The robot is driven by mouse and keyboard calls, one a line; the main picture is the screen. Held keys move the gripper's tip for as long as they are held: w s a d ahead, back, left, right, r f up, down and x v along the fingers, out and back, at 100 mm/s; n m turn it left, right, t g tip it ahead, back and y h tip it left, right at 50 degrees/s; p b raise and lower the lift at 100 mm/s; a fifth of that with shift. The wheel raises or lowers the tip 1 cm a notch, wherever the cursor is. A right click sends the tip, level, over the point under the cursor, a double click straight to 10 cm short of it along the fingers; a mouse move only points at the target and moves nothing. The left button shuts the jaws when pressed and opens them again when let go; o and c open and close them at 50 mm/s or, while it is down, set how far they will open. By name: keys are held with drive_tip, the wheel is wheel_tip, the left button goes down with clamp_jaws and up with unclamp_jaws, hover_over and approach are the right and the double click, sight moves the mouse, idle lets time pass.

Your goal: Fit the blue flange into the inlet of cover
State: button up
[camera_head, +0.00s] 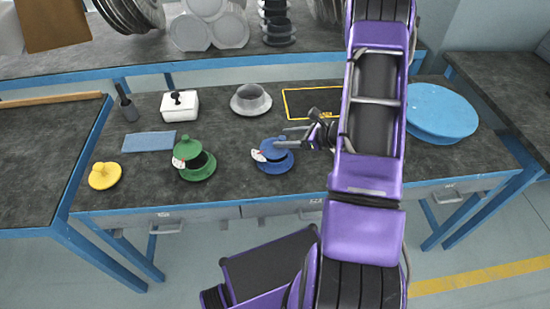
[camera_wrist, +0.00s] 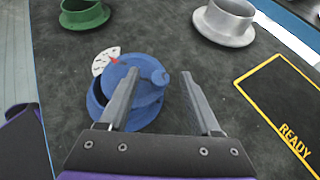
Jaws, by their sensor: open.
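The blue flange (camera_head: 272,165) sits on the dark bench in front of my arm. It has a wide round base, a smaller blue disc on top with a stub (camera_wrist: 158,76), and a white tag with a red mark at its left. My gripper (camera_head: 280,137) is open and empty. In the wrist view its fingertips (camera_wrist: 159,72) lie either side of the stub, and the left finger hides part of the flange; I cannot tell if they touch. I cannot tell for sure which thing is the cover.
A green flanged part (camera_head: 197,172) stands left of the blue one, a yellow disc (camera_head: 104,176) further left. Behind are a grey flanged cup (camera_head: 251,103), white box (camera_head: 180,106) and yellow-framed mat (camera_head: 310,101). A large blue disc (camera_head: 440,110) lies right of my arm.

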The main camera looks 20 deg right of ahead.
clamp_jaws()
idle(0.3)
idle(1.1)
